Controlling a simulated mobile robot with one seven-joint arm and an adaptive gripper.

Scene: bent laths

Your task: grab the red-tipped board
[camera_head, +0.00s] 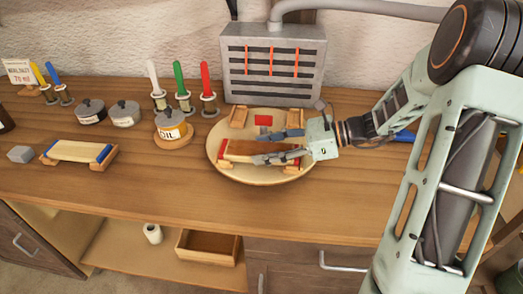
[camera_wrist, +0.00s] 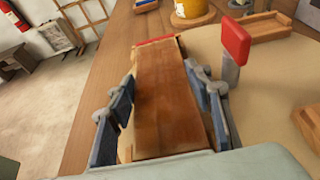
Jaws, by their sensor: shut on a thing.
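The red-tipped board (camera_head: 250,147) is a brown lath with red at its ends, above a round pale wooden disc (camera_head: 240,177) on the bench. In the wrist view the board (camera_wrist: 165,95) runs lengthwise between my fingers, with a red far end (camera_wrist: 155,42). My gripper (camera_head: 277,146) reaches in from the right, one finger along each long side of the board. It is shut on the board; the fingers (camera_wrist: 160,105) also show in the wrist view. The near end is hidden by my gripper. I cannot tell whether the board still touches its supports.
A red upright plate (camera_head: 263,120) stands on the disc close behind my gripper; it also shows in the wrist view (camera_wrist: 235,42). An empty wooden cradle (camera_head: 239,117) is behind. A blue-tipped board (camera_head: 78,151) lies left. An oil pot (camera_head: 172,126) and a grey vented box (camera_head: 273,65) stand nearby.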

